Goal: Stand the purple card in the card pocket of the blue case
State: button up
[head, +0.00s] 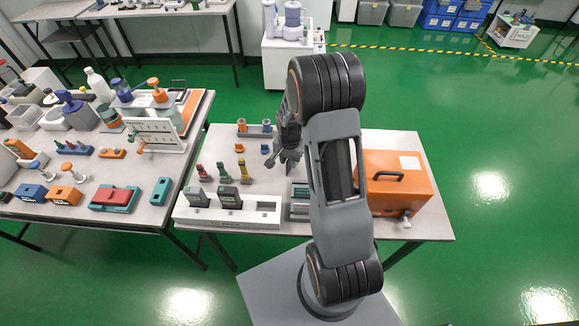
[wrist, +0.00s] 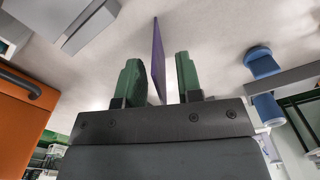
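The purple card (wrist: 158,55) shows nearly edge-on in the wrist view, standing between the two green fingertips of my gripper (wrist: 160,82). A gap shows on each side of the card, so my gripper looks open around it.
An orange case (head: 400,187) stands right of my arm. A white tray (head: 262,212) with dark testers lies at the front. A grey holder (head: 299,203) is partly hidden by my arm. Several coloured small parts stand behind the tray. The left table (head: 150,208) is crowded.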

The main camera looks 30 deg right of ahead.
jog(key=shift+r, duration=0.1)
grip_shut()
dwell(0.4)
